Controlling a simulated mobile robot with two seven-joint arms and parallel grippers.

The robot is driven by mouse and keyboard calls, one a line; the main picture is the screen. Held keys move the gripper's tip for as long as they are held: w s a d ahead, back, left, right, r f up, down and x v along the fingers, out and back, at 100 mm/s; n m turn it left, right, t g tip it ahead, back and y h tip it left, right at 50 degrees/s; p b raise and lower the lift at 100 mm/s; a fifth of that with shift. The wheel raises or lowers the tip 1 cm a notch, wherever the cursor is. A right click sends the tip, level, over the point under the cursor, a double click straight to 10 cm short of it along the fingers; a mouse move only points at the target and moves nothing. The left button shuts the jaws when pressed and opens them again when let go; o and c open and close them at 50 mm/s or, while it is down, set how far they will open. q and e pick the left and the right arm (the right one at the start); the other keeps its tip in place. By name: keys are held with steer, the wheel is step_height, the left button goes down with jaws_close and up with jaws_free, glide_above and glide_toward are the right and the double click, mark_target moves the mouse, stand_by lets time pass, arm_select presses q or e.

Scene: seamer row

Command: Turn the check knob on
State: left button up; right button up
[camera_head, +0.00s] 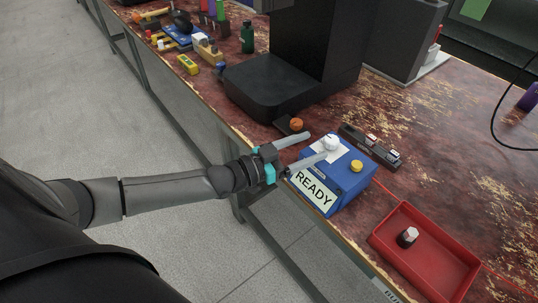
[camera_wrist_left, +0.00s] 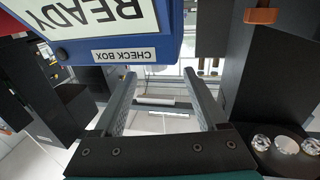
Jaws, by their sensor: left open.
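The blue check box (camera_head: 345,189) stands near the bench's front edge with a READY plate (camera_head: 313,191) on its front. A white knob (camera_head: 331,143) sits on its top, with a yellow button (camera_head: 357,166) to its right. My left gripper (camera_head: 319,146) is open, its two fingers reaching toward the knob from the left; one finger overlaps the box top, and I cannot tell whether it touches. In the left wrist view, the check box (camera_wrist_left: 175,48) appears upside down at upper left, beside the open fingers (camera_wrist_left: 158,78); the knob is not visible there. My right gripper is out of view.
A red tray (camera_head: 384,246) holding a small black-and-white part (camera_head: 407,237) lies right of the box. A dark strip with two small switches (camera_head: 371,140) lies behind it.

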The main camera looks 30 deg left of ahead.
arm_select(q)
steer(key=f+p+v, duration=0.1)
steer(key=p+v, duration=0.1)
steer(key=v, duration=0.8)
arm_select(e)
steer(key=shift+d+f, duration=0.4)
arm_select(q)
steer(key=shift+w, duration=0.1)
